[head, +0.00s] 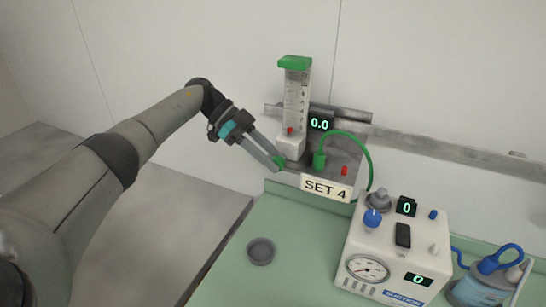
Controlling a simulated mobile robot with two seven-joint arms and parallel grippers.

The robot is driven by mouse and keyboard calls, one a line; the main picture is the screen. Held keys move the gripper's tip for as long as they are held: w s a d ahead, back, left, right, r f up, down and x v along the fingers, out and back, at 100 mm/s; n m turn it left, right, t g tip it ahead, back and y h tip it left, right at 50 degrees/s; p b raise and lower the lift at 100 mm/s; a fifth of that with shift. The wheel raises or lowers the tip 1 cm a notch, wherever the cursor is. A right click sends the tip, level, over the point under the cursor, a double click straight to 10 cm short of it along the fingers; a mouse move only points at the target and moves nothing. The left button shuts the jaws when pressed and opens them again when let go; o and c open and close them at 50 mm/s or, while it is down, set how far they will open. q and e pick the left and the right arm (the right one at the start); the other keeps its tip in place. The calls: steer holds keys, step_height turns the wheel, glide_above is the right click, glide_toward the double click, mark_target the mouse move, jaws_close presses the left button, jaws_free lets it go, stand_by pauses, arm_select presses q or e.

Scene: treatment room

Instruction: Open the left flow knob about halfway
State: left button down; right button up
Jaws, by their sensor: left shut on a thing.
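The left flowmeter (297,100) is a clear upright tube with a green cap, mounted on the wall rail. A small red mark shows low on the tube. Its green flow knob (280,161) sits at the lower left of the white base, mostly hidden by my fingers. My left gripper (275,160) reaches in from the left and is shut on this knob. The display (319,124) beside the tube reads 0.0. A sign (326,188) below reads SET 4. My right gripper is not in view.
A green hose (367,153) loops from a green fitting down to the right. A white suction unit (400,245) with a gauge stands on the green table (290,228). A blue-lidded jar (482,285) and a dark round dish (261,251) are there too. The table's left front is clear.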

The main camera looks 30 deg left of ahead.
arm_select(q)
steer(key=shift+s+a+f+h+b, duration=0.1)
steer(key=shift+f+h+b, duration=0.25)
steer(key=shift+h+b, duration=1.65)
steer(key=shift+d+f+h+b, duration=0.1)
steer(key=shift+f+h+b, duration=0.25)
steer(key=shift+h+b, duration=1.65)
steer(key=shift+s+a+f+h+b, duration=0.1)
steer(key=shift+f+h+b, duration=0.45)
steer(key=shift+b, duration=2.65)
steer(key=shift+r, duration=0.2)
steer(key=c, duration=0.9)
jaws_free()
steer(key=shift+c, duration=0.2)
steer(key=shift+o, duration=1.1)
steer(key=shift+r+h, duration=0.2)
steer(key=shift+h, duration=0.05)
steer(key=shift+a, duration=0.1)
